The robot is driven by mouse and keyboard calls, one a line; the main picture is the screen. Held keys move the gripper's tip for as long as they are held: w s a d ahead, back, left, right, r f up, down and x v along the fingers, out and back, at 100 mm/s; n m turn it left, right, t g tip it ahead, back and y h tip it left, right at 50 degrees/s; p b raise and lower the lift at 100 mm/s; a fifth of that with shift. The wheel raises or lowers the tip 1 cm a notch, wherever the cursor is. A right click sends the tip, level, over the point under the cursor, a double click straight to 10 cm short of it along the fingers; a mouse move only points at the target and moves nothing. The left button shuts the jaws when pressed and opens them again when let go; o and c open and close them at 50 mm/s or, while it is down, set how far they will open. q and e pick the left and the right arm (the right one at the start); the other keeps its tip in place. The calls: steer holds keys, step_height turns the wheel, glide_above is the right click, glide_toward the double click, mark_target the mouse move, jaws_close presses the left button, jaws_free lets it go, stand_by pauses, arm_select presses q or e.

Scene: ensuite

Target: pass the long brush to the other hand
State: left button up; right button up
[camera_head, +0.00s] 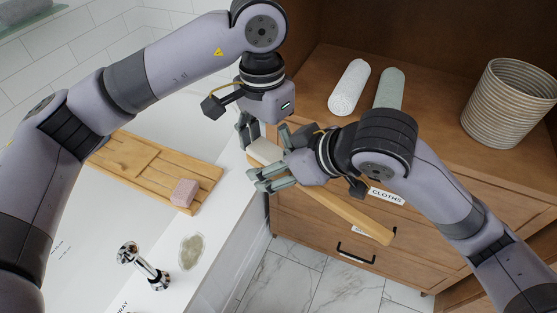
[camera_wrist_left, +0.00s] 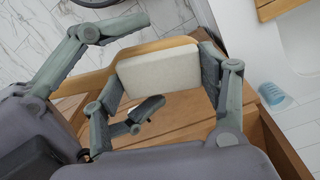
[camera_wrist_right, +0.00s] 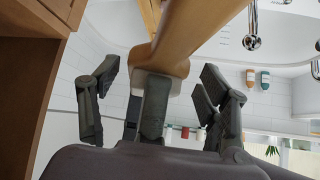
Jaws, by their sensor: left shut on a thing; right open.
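The long brush has a pale rectangular head (camera_wrist_left: 158,70) and a long wooden handle (camera_head: 350,215), which slopes down to the right in the head view. My left gripper (camera_head: 250,133) is shut on the brush head, whose pale face lies between its fingers in the left wrist view. My right gripper (camera_head: 270,178) is open beside the brush, just below the head. In the right wrist view the handle (camera_wrist_right: 188,35) passes between its spread fingers, close to the middle one. I cannot tell whether they touch. The right gripper partly hides the brush in the head view.
A wooden drawer cabinet (camera_head: 310,225) stands behind the brush, with rolled cloths (camera_head: 349,88) and a ribbed basket (camera_head: 510,103) on top. At left, a wooden bath tray (camera_head: 130,160) holds a pink block (camera_head: 184,192).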

steer(key=shift+s+a, duration=0.1)
steer(key=c, duration=1.2)
arm_select(q)
steer(key=o, duration=0.8)
arm_select(e)
steer(key=shift+c, duration=0.6)
arm_select(q)
steer(key=o, duration=0.5)
